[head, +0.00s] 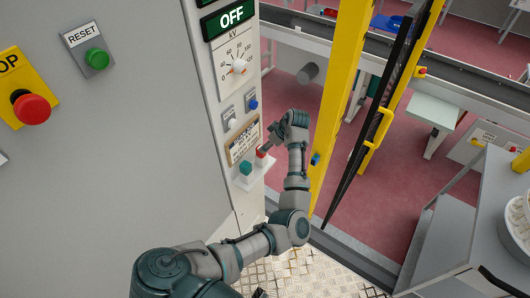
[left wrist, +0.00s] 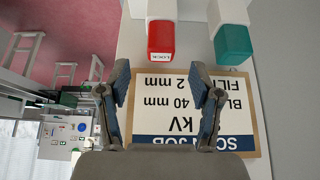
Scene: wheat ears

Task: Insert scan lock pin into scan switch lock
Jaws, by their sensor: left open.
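A red block labelled LOCK (left wrist: 161,38) stands on a white base at the top of the left wrist view. A green block (left wrist: 233,42) on its own white base is to its right. In the head view the red block (head: 261,154) and the green block (head: 245,168) are low on the cabinet's narrow panel. I cannot tell for certain which part is the scan lock pin or the switch lock. My left gripper (head: 268,143) is beside the panel, close to the red block. In the left wrist view its fingers (left wrist: 163,85) are apart and empty, in front of a label plate.
The label plate (head: 242,141) is on the panel, below two small switches (head: 241,112) and a kV dial (head: 238,68). A red stop button (head: 32,109) and a green reset button (head: 97,58) are on the cabinet. A yellow post (head: 340,95) stands right of my arm.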

